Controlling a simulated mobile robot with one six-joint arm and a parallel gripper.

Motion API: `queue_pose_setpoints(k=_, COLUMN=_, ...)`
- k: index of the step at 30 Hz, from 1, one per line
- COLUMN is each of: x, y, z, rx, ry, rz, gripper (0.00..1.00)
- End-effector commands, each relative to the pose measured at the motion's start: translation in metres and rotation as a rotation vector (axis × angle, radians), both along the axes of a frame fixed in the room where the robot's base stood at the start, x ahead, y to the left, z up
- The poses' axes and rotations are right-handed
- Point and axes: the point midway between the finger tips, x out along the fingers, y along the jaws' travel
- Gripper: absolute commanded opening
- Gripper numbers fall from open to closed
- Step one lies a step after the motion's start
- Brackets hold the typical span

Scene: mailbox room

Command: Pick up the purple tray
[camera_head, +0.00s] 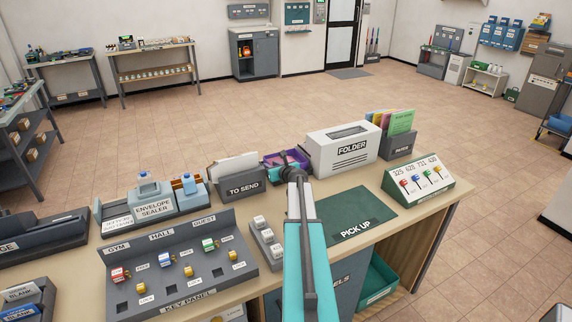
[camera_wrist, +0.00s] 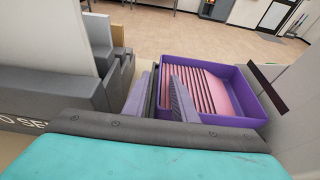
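The purple tray (camera_head: 269,161) stands at the back of the desk between the TO SEND box and the white folder box. In the wrist view the purple tray (camera_wrist: 232,121) fills the middle right and holds a pink, ribbed stack (camera_wrist: 205,88). My gripper (camera_head: 290,166) is at the tray. In the wrist view my gripper (camera_wrist: 161,76) shows two fingers with a gap between them, at the tray's left side. The tray's left wall appears to lie between or just beyond the fingers; contact cannot be told. My arm hides part of the tray in the head view.
The grey TO SEND box (camera_head: 239,189) is close on the left and the white folder box (camera_head: 341,148) close on the right. A green PICK UP mat (camera_head: 350,212) lies in front. The key panel (camera_head: 180,271) and envelope sealer (camera_head: 152,200) occupy the desk's left.

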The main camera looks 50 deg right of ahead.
Motion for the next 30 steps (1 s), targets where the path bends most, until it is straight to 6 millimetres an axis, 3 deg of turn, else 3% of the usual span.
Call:
queue_pose_setpoints(k=21, x=0.0062, y=-0.0014, z=-0.0023, rx=-0.001, ry=0.000, rz=0.001, gripper=0.25)
queue_pose_setpoints(k=26, x=0.0063, y=-0.0014, z=-0.0022, rx=-0.001, ry=0.000, rz=0.001, gripper=0.00)
queue_pose_setpoints(k=30, x=0.0064, y=-0.0014, z=-0.0022, rx=-0.001, ry=0.000, rz=0.001, gripper=0.00)
